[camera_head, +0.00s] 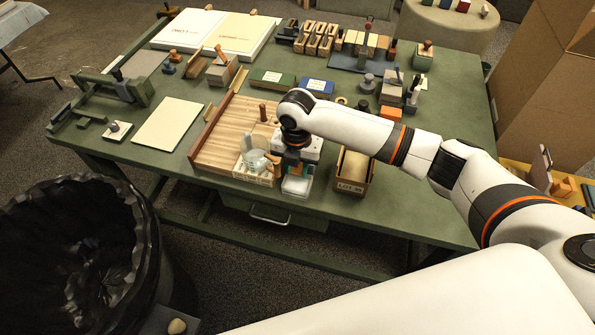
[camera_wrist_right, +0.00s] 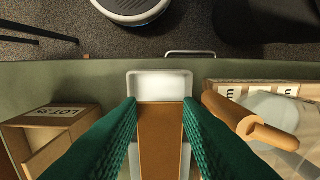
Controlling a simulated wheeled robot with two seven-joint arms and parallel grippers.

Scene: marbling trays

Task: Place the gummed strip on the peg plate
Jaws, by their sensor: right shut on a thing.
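My right gripper (camera_wrist_right: 159,106) has its two green ribbed fingers on either side of a flat brown strip (camera_wrist_right: 160,145), which looks like the gummed strip. The strip lies over a small white tray (camera_wrist_right: 160,84); I cannot tell whether it touches the tray. In the head view my right gripper (camera_head: 297,163) is low over that white tray (camera_head: 296,188) at the table's front edge, and the strip is hidden there. I cannot pick out the peg plate for certain. My left gripper is not in view.
A box marked LOT (camera_head: 350,189) stands right of the white tray. On its left are a wooden board (camera_head: 225,137) and a divided box (camera_head: 243,176) with pale pieces. A cream sheet (camera_head: 168,125) lies further left. Blocks and stamps crowd the back. A black bin (camera_head: 70,235) stands on the floor.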

